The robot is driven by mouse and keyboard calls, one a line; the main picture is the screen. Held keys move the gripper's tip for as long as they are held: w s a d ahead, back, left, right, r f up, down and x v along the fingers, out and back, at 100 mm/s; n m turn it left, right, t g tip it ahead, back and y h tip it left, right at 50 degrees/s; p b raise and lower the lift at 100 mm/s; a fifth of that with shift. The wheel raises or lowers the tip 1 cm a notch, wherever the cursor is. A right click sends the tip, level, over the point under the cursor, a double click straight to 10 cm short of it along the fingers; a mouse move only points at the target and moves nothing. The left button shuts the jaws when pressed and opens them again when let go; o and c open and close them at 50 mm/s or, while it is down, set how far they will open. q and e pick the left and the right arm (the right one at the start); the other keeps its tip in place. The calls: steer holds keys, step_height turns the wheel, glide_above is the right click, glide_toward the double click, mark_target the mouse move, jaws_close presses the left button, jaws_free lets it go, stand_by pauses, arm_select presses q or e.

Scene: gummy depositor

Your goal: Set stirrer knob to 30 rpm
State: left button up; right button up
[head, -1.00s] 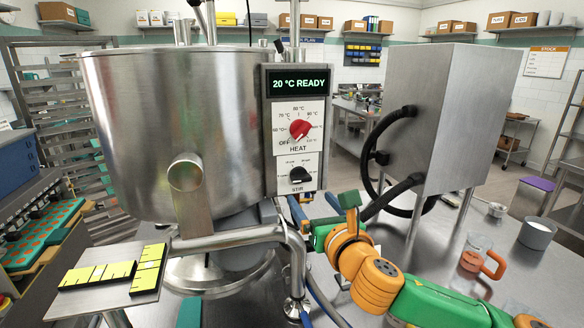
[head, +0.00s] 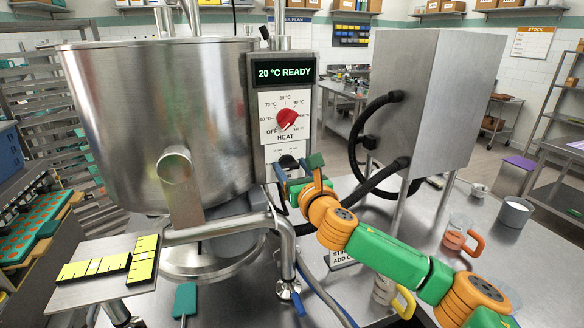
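The stirrer knob (head: 287,161) is black and sits on the STIR plate at the bottom of the kettle's control panel (head: 254,130). Its lower part and the STIR label are hidden by my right gripper, so I cannot read its setting. My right gripper (head: 291,173) is just in front of and below the knob. Its fingers look apart, with nothing seen between them; I cannot tell if they touch the knob. The red HEAT knob (head: 287,118) is above, under a display (head: 286,72) reading 20 °C READY. My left gripper is not in view.
The steel kettle (head: 150,110) with its outlet pipe stands left of the panel. A steel box (head: 425,95) with black hoses stands close on the right.

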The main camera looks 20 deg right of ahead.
steer(key=c, duration=0.9)
